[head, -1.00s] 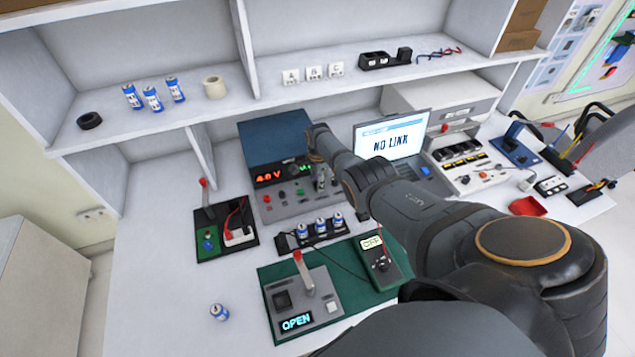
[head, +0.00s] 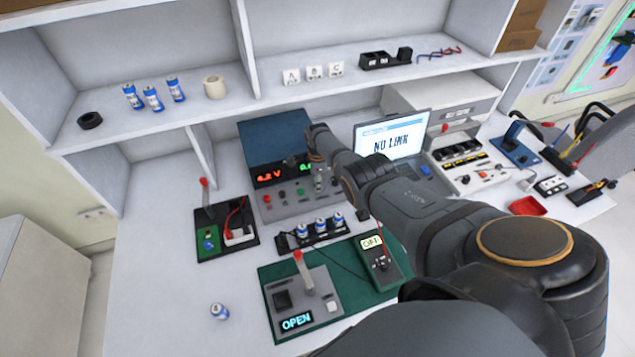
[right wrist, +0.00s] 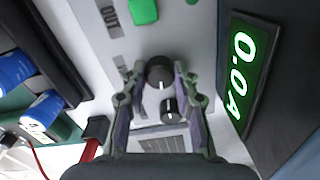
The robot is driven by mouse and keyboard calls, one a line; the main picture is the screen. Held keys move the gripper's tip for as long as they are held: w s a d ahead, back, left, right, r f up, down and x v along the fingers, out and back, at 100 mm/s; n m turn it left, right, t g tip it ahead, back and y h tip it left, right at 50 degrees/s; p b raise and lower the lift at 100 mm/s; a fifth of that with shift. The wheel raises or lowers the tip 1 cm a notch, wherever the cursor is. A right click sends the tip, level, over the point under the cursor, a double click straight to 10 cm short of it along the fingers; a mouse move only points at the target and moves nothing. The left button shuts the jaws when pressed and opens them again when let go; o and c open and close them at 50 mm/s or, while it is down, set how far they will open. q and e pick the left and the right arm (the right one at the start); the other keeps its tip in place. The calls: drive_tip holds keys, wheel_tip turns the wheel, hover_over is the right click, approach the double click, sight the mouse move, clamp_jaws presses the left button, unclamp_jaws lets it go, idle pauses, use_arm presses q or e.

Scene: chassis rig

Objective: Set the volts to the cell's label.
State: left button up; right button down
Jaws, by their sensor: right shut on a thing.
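The power supply (head: 275,140) is a blue-topped box with a grey front. Its red volts display (head: 269,176) seems to read 4.2 V; the green amps display reads 0.0 A in the right wrist view (right wrist: 238,70). My right gripper (head: 320,180) is at the panel's right part. In the right wrist view its fingers (right wrist: 158,74) are shut on the larger black knob (right wrist: 160,73); a smaller black knob (right wrist: 168,109) sits between them, nearer the wrist. A loose blue-and-white cell (head: 219,311) stands on the bench, its label too small to read. My left gripper is out of view.
A holder with blue cells (head: 318,228) stands before the supply. A green mat (head: 355,285) bears a lever fixture showing OPEN (head: 297,321) and a meter (head: 378,258). A lever board (head: 228,230) is at left. A laptop (head: 392,140) reads NO LINK.

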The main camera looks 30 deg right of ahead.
drive_tip(key=shift+w+d, duration=0.1)
drive_tip(key=c, duration=1)
unclamp_jaws()
drive_tip(key=shift+r, duration=0.1)
wheel_tip(320, 180, up, 12)
drive_tip(key=shift+f, duration=0.1)
